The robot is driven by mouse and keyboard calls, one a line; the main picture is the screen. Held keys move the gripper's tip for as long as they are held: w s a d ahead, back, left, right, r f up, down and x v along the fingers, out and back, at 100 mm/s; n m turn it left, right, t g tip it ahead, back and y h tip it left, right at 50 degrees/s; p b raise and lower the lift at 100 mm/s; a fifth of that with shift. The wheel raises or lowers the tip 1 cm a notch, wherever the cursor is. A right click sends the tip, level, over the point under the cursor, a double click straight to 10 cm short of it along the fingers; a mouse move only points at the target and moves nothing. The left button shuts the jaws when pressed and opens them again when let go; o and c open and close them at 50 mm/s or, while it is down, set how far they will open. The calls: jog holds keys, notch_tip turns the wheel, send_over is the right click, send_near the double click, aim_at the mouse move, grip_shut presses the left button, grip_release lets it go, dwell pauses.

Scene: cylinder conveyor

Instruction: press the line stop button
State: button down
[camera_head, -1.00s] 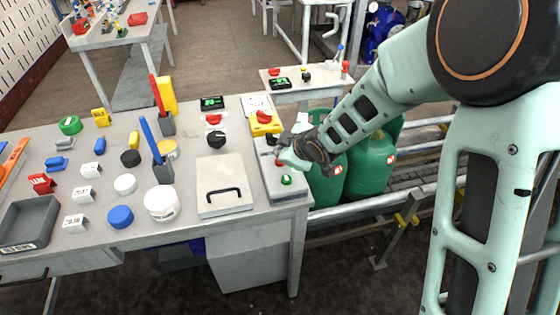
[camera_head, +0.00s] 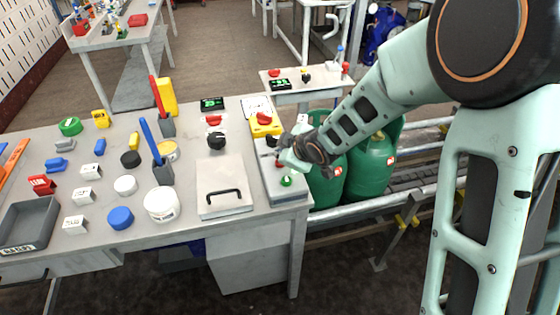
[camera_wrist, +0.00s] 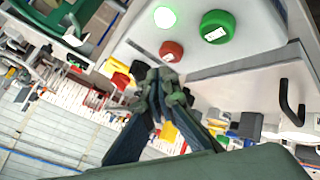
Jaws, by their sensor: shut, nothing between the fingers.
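A grey control box (camera_head: 285,194) stands at the right edge of the workbench. It carries a green button (camera_head: 286,181) at its near end and a red button (camera_head: 279,163) further back, partly hidden by my gripper. In the wrist view the labelled red button (camera_wrist: 171,51) is just past my fingertips, with the larger green button (camera_wrist: 217,26) and a lit green lamp (camera_wrist: 164,17) beside it. The labels are too small to read. My gripper (camera_head: 284,153) is shut and empty, close to the red button; whether it touches it I cannot tell.
A yellow box with a red mushroom button (camera_head: 264,119) and a black knob (camera_head: 216,140) are nearby on the bench. A grey lidded case (camera_head: 224,175) lies left of the control box. Green gas cylinders (camera_head: 372,163) stand on the conveyor to the right, beneath my arm.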

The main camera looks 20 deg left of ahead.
jog(key=shift+f, duration=0.15)
jog(key=shift+f+b, duration=0.3)
jog(key=shift+b, duration=0.2)
jog(key=shift+f+b, duration=0.45)
jog(key=shift+b, duration=0.05)
dwell(0.5)
jog(key=shift+r, duration=0.1)
jog(key=shift+r+p, duration=0.75)
jog(key=shift+r, duration=0.05)
notch_tip(320, 180, up, 5)
jog(key=p, duration=0.4)
dwell(0.9)
